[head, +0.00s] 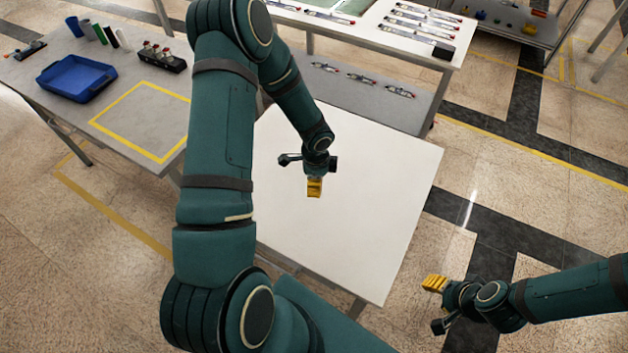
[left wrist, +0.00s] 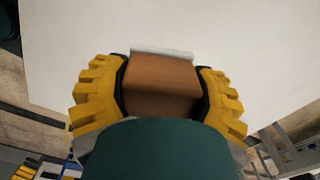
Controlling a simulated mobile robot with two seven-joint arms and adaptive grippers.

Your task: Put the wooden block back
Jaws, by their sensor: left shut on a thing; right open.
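The wooden block (left wrist: 160,85) is brown and sits between the two yellow ridged fingers of my left gripper (left wrist: 160,92). The fingers touch its two sides. A pale strip shows along its far edge. In the head view my left gripper (head: 314,188) is over the white table (head: 370,190), fingers down; I cannot make out the block there. The white surface also fills most of the left wrist view (left wrist: 250,50). Whether the block touches it I cannot tell. My right gripper (head: 434,284) is open and empty, off the table's right front side.
A grey table (head: 60,95) at left holds a blue tray (head: 76,78), several cylinders, a dark holder (head: 163,58) and a yellow taped outline (head: 150,120). A bench (head: 350,30) with several slim parts stands behind the white table. The white table top looks otherwise clear.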

